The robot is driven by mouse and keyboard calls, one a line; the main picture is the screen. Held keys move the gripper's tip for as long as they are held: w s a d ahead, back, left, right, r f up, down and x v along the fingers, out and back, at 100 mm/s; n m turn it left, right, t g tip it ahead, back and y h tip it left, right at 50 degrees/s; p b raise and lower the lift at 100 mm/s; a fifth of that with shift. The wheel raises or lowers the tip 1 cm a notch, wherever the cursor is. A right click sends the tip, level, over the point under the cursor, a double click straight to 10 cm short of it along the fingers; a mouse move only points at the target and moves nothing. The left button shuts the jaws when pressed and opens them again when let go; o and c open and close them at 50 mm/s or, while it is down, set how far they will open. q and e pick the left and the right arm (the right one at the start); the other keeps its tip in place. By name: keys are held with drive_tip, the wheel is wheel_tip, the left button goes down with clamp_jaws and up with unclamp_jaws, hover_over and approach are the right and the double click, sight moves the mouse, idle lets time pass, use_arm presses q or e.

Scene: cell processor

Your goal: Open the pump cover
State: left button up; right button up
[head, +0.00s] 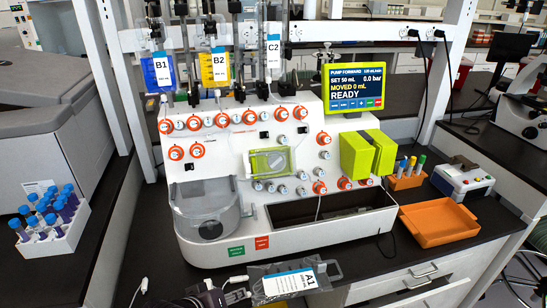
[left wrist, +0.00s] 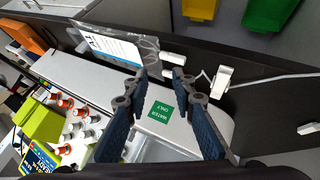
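A yellow-green block (head: 367,154) on the right of the white cell processor (head: 300,222) looks like the pump cover. It appears closed, with a dark seam down its front. My right gripper is not in view.
A clear bag labelled A1 (head: 290,282) with white connectors lies at the counter's front edge, close to my left gripper. An orange tray (head: 438,225) and a tube rack (head: 406,180) stand right of the processor. A clear grey cover (head: 208,207) sits at its left.

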use_arm(q)
drive_tip(key=w+d+r+n+t+h, duration=0.1)
drive_tip(key=w+d+r+n+t, duration=0.15)
drive_tip(key=w+r, duration=0.4)
drive_tip(key=w+d+r+n+t+h, duration=0.1)
drive_tip(key=w+r+n+h, duration=0.15)
drive_tip(key=w+r, duration=0.45)
drive_tip(key=n+t, duration=0.3)
drive_tip(key=n, duration=0.2)
approach(276, 162)
wheel_tip(276, 162, up, 3)
drive_tip(key=r+p+x, duration=0.1)
drive_tip(key=x, duration=0.6)
drive_tip(key=shift+d+f+h, duration=0.35)
drive_tip(key=shift+c, duration=0.4)
clamp_jaws()
